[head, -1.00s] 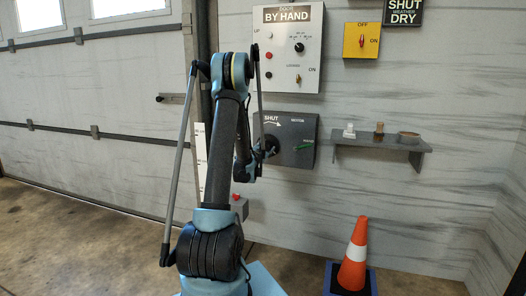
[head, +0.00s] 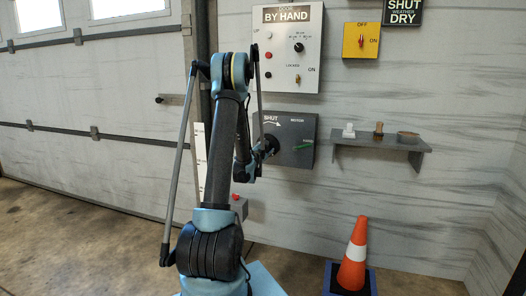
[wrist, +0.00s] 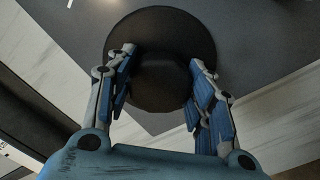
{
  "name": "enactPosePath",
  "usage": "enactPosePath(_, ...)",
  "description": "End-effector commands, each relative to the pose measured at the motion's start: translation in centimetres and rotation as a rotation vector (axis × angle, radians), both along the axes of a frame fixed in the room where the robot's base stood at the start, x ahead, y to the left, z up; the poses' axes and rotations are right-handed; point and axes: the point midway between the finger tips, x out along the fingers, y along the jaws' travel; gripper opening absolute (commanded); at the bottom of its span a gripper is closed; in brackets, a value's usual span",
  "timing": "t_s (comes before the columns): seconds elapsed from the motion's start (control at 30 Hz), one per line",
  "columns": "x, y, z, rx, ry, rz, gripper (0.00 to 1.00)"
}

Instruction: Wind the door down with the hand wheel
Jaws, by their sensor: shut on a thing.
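The door (head: 90,90) is a pale sectional panel door with windows, at the left of the head view. Its lower edge is near the floor; I cannot tell if a gap is left. The hand wheel is a dark round disc (wrist: 187,25) in the wrist view, on a grey box (head: 298,158) with an arrow marked SHUT and a green lever (head: 303,147). My gripper (wrist: 162,68) has its two fingers on opposite sides of the wheel's dark middle part, shut on it. In the head view my gripper (head: 268,148) hides most of the wheel.
A BY HAND panel (head: 287,50) hangs above the wheel box. A yellow OFF/ON switch (head: 361,41) and a shelf (head: 380,142) with small items are to the right. An orange cone (head: 355,255) stands on the floor below.

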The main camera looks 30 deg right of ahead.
Motion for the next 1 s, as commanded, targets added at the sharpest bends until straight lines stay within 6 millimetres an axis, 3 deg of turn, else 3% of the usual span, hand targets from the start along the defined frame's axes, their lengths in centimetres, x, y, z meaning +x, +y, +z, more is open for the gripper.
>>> enactPosePath(0.03, 0.0, -0.1, 0.0, 0.0, 0.0, -0.001, 0.53)
enactPosePath(0.1, 0.0, -0.1, 0.0, 0.0, 0.0, -0.001, 0.69)
enactPosePath(0.57, -0.4, 0.5, 0.0, -0.001, 0.001, 0.0, 0.69)
enactPosePath(1.0, -5.3, 6.3, -0.1, 0.0, 0.001, 0.001, 0.69)
